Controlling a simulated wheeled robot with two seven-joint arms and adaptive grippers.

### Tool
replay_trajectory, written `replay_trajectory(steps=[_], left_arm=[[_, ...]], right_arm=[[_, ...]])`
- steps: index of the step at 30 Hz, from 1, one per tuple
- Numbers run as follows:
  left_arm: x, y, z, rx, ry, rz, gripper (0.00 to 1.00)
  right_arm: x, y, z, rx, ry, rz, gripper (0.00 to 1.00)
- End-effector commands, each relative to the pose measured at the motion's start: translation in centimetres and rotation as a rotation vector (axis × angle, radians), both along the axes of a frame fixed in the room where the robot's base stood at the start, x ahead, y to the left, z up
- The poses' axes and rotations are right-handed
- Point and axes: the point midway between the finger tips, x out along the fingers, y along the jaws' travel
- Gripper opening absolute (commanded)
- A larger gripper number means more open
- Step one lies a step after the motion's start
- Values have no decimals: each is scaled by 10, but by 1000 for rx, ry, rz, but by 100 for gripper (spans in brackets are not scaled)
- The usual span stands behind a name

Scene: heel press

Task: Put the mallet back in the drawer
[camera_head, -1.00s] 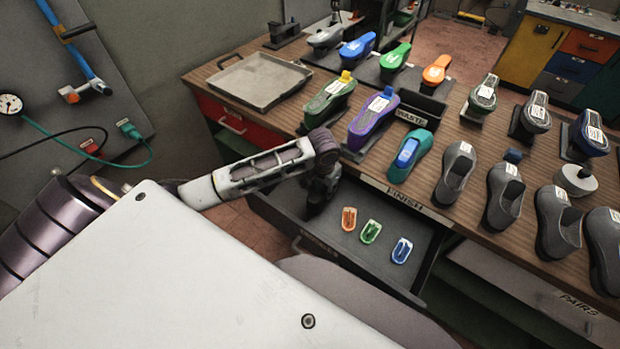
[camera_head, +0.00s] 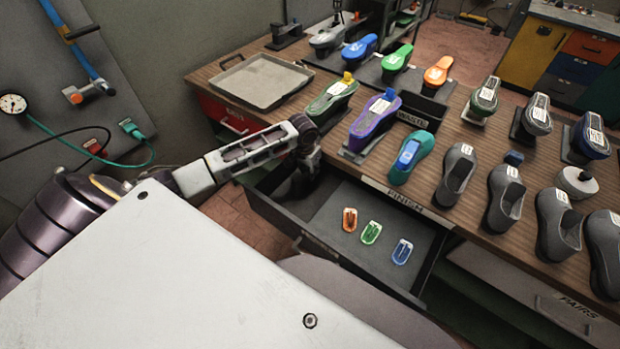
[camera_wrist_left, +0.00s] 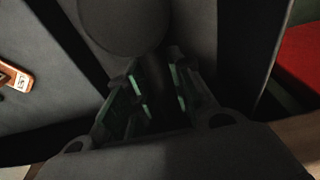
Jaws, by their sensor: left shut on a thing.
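The open drawer (camera_head: 335,195) under the bench is grey inside. My left gripper (camera_head: 298,188) is in the left part of the drawer, dark and partly hidden by its own wrist. In the left wrist view the gripper (camera_wrist_left: 157,95) has its green-padded fingers shut around a dark handle. A dark round head, that of the mallet (camera_wrist_left: 125,22), shows just beyond the fingers. The mallet cannot be made out in the head view. Whether it touches the drawer floor I cannot tell. My right gripper is not in view.
Orange (camera_head: 350,220), green (camera_head: 371,232) and blue (camera_head: 402,251) small pieces lie in the drawer, right of the gripper. The bench edge (camera_head: 390,190) overhangs the drawer's back. Shoes and a grey tray (camera_head: 262,80) stand on the bench. The drawer floor between gripper and pieces is clear.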

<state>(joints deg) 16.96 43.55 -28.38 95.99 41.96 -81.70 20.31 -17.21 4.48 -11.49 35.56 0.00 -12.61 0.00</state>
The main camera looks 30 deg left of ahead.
Motion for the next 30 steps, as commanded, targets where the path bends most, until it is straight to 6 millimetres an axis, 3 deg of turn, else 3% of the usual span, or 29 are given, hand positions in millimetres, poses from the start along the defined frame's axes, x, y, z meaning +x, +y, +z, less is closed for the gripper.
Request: replay_trajectory(steps=[12, 24, 30], left_arm=[[0, -1, -3, -1, 0, 0, 0], [0, -1, -42, -1, 0, -1, 0], [0, -1, -47, 0, -1, -1, 0]], right_arm=[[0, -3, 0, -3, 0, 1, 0], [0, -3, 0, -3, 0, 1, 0], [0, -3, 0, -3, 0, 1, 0]])
